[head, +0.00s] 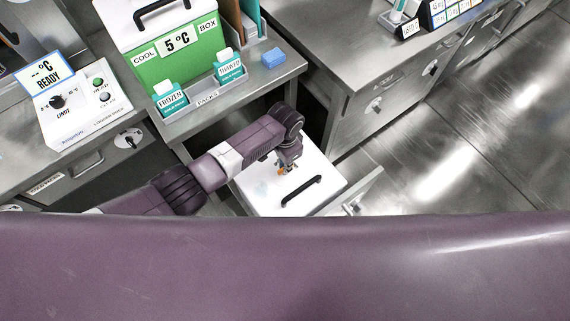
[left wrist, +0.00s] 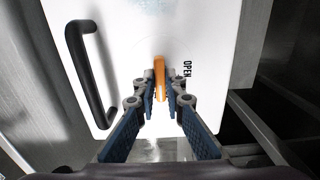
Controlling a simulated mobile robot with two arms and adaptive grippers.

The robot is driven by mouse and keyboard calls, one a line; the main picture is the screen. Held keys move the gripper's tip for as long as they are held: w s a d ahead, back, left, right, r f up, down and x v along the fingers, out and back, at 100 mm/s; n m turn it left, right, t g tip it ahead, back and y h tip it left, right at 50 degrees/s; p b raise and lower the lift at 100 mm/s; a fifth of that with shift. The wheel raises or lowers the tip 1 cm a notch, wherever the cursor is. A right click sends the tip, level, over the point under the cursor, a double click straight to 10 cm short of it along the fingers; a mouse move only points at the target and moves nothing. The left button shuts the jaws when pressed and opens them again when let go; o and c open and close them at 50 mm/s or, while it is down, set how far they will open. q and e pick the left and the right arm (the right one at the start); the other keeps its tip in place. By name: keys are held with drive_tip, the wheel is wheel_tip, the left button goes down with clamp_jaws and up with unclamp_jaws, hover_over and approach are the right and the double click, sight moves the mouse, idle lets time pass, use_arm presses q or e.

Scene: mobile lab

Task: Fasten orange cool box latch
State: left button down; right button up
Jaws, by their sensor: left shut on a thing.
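The orange latch (left wrist: 159,75) is a narrow bar on a white lid (left wrist: 150,25), beside the printed word OPEN, in the left wrist view. It shows as a small orange spot in the head view (head: 281,172). My left gripper (left wrist: 161,92) has its blue-padded fingers on either side of the latch and is shut on it. In the head view the left gripper (head: 285,166) is over the white lid (head: 262,192), behind its black handle (head: 302,190). The black handle (left wrist: 88,75) is left of the gripper in the wrist view. My right gripper is out of view.
The lid sits low between steel counters. A control box (head: 75,105) is at left. Open floor lies right.

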use_arm(q)
drive_tip(key=c, duration=2)
unclamp_jaws()
drive_tip(key=shift+r, duration=0.15)
wheel_tip(320, 180, up, 12)
drive_tip(key=shift+f, duration=0.1)
